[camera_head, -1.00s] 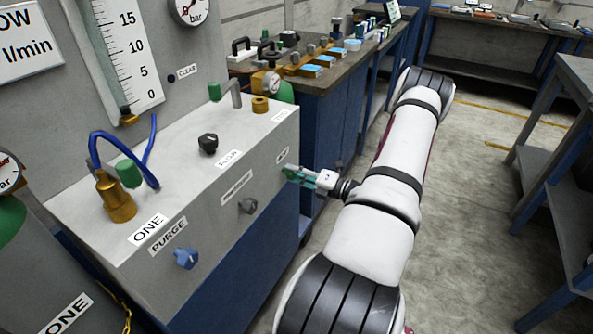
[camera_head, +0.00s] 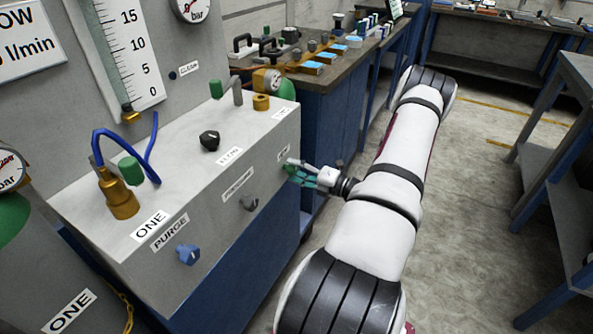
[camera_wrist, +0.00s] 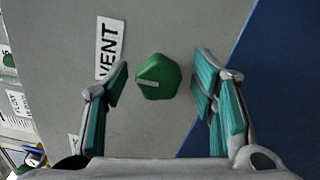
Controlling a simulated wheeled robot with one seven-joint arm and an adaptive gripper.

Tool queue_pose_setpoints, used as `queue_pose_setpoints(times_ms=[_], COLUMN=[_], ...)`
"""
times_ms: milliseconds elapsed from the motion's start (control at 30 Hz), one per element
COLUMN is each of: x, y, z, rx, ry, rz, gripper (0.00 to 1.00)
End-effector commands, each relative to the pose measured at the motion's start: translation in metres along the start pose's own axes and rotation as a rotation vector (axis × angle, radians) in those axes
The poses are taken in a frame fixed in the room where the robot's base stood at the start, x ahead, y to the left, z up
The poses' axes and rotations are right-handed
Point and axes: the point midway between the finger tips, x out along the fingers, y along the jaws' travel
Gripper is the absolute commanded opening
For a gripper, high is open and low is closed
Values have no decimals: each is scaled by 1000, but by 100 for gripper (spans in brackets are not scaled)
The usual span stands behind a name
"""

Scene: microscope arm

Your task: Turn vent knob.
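The vent knob (camera_wrist: 158,77) is a green rounded knob with a pale pointer mark on the grey panel front, next to the VENT label (camera_wrist: 109,47) in the wrist view. My gripper (camera_wrist: 161,84) is open, with one teal-padded finger on each side of the knob. Gaps show between the knob and both fingers. In the head view my gripper (camera_head: 298,173) is at the far right end of the panel's front face, and its fingers hide the knob there. I cannot tell how deep the fingertips reach along the knob.
On the same front face are a blue PURGE knob (camera_head: 188,254) and a grey knob (camera_head: 249,202). A black knob (camera_head: 210,140) and a brass fitting with a blue hose (camera_head: 118,197) stand on top. A bench (camera_head: 340,78) with instruments is behind. Open floor lies right of my arm.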

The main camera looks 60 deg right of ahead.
Motion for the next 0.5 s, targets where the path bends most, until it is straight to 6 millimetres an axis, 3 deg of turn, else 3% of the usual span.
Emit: queue_pose_setpoints(times_ms=[267, 500], x=[-4, -42], y=[0, 0], z=[1, 1], rx=[-1, -1], ry=[-1, -3], rz=[0, -2], gripper=[52, 52])
